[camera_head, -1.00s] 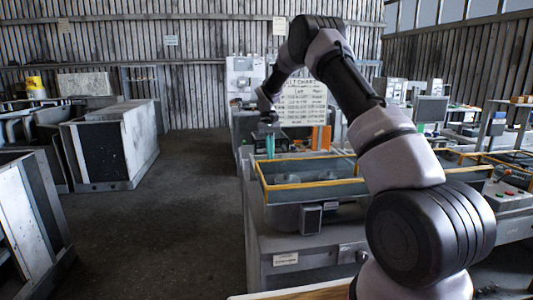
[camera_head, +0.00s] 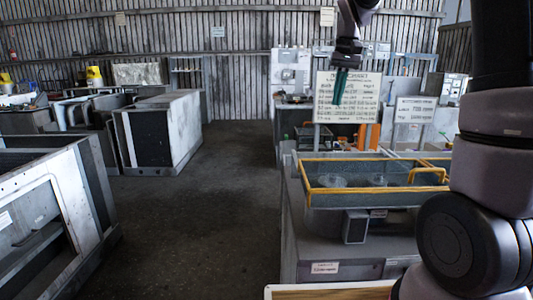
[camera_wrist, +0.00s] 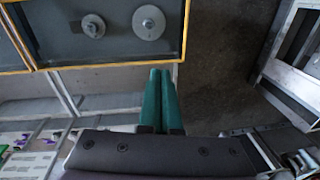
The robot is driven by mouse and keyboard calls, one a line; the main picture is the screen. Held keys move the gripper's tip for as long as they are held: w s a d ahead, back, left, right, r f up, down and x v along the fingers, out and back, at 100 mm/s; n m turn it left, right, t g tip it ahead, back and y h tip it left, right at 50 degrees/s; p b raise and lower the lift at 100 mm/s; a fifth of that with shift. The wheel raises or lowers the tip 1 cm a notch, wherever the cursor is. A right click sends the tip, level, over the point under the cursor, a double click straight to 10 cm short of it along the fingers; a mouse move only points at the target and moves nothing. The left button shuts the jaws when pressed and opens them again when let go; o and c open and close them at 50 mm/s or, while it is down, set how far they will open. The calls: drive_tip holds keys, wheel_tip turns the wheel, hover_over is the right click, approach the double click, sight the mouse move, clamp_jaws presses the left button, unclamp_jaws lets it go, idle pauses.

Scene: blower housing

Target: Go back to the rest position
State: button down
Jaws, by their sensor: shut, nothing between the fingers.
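My gripper (camera_head: 339,86) hangs high in the head view, pointing down, in front of a lettered sign board. Its two green fingers are together with nothing between them. The fingers look clear of everything.
A yellow-rimmed tray (camera_head: 309,181) on a grey cabinet (camera_head: 305,253) holds round metal parts; two discs (camera_wrist: 149,22) show in the wrist view. The sign board (camera_head: 347,117) stands behind. Grey bins (camera_head: 190,130) stand left. The floor aisle (camera_head: 205,230) is clear.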

drive_tip(key=s+d+r+m+t, duration=0.1)
drive_tip(key=s+t, duration=0.2)
drive_tip(key=s, duration=0.9)
drive_tip(key=s+d+r+m+t, duration=0.1)
drive_tip(key=s+d+m+t, duration=0.1)
drive_tip(key=s, duration=1)
drive_tip(key=shift+r+t+y, duration=0.15)
drive_tip(key=shift+t+y, duration=0.25)
drive_tip(key=shift+t, duration=0.4)
